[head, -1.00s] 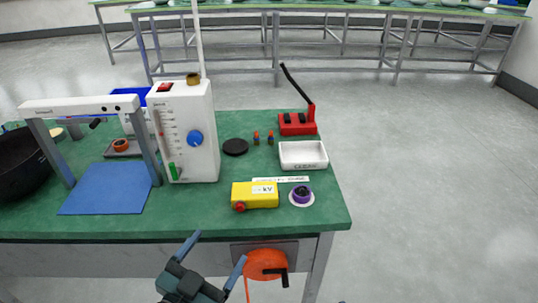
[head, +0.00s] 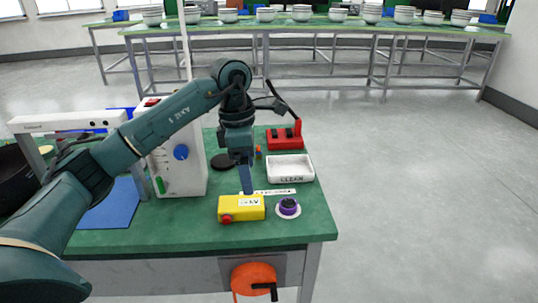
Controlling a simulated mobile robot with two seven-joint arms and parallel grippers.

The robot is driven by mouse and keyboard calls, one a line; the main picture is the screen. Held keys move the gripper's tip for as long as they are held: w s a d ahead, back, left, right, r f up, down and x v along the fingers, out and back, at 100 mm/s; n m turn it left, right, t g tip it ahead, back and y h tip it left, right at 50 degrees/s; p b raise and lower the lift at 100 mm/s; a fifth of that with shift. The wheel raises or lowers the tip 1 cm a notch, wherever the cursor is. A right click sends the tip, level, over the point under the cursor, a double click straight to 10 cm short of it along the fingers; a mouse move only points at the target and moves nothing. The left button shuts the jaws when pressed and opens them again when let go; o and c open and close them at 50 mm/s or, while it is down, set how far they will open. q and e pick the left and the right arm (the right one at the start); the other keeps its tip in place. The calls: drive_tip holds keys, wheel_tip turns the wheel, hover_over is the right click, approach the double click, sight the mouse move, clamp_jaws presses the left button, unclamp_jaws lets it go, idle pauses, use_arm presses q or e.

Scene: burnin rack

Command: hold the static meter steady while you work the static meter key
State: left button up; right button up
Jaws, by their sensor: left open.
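The static meter is a yellow box (head: 236,209) with a white kV label, lying near the front edge of the green table. A red round knob (head: 227,218), probably its key, is at its front left corner. My left gripper (head: 245,190) points down just behind and above the meter, with its fingers seen nearly edge-on. It is open and holds nothing. I cannot tell whether a fingertip touches the meter. My right gripper is out of view.
A purple-topped round piece (head: 289,207) sits right of the meter. A white tray (head: 290,180) and a red device (head: 285,141) with a black lever stand behind. A white box with a blue knob (head: 181,152) stands left. An orange crank wheel (head: 254,280) is below the table edge.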

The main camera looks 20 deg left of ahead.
sight(241, 202)
use_arm(q)
drive_tip(key=shift+y, duration=0.8)
drive_tip(key=a+f, duration=0.1)
drive_tip(key=f, duration=0.2)
drive_tip(key=a+f, duration=0.1)
drive_tip(key=f, duration=0.5)
drive_tip(key=shift+w+a+f+b, duration=0.25)
drive_tip(key=shift+w+a+b, duration=0.1)
drive_tip(key=shift+w+a, duration=0.05)
drive_tip(key=shift+f, duration=0.7)
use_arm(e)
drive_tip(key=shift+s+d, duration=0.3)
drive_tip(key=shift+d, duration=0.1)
use_arm(q)
drive_tip(key=c, duration=1.1)
drive_tip(key=shift+c, duration=0.2)
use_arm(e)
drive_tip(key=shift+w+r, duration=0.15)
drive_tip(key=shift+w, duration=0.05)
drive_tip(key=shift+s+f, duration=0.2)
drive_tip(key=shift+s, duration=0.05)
